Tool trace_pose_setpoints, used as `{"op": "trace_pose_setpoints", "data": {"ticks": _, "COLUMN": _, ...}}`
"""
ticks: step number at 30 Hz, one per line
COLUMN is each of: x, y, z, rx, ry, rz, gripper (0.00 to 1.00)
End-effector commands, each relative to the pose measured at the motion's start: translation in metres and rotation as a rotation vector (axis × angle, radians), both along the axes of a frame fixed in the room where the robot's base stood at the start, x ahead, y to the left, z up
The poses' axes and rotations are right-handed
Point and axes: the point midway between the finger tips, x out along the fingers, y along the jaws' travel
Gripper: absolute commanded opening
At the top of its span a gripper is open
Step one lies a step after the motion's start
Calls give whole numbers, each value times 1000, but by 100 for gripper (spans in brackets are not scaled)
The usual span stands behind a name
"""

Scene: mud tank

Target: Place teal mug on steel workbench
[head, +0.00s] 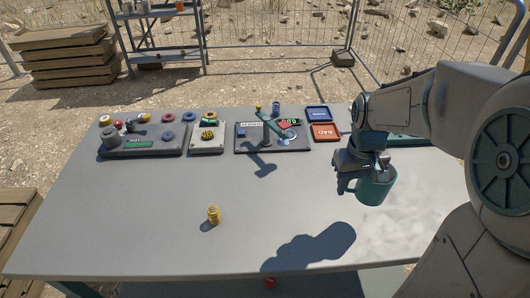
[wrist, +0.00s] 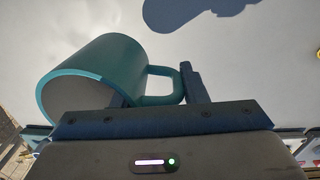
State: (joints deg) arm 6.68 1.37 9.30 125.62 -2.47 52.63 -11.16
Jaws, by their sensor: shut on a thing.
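The teal mug (head: 376,187) hangs in the air above the right part of the grey steel workbench (head: 140,225) in the head view. My gripper (head: 348,187) is shut on the mug at its handle side. In the wrist view the mug (wrist: 100,78) lies across the jaws, its rim toward the lower left and its handle (wrist: 165,85) between the fingers of my gripper (wrist: 155,98). A shadow (head: 312,246) falls on the bench to the lower left of the mug, apart from it.
A yellow coil-like piece (head: 214,215) stands on the front left of the bench. Boards with parts (head: 145,140) and red and blue trays (head: 326,132) line the back edge. Wooden pallets (head: 65,55) and a shelf (head: 160,30) stand beyond.

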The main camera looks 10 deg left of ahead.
Motion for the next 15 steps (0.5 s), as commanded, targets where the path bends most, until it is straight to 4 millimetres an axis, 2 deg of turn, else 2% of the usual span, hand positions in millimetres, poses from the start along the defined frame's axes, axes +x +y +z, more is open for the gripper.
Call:
{"op": "trace_pose_setpoints", "data": {"ticks": 8, "x": 3, "y": 1, "z": -2, "rx": 0, "ry": 0, "rz": 0, "gripper": 4}}
{"op": "trace_pose_setpoints", "data": {"ticks": 15, "x": 32, "y": 11, "z": -20, "rx": 0, "ry": 2, "rz": 2, "gripper": 4}}
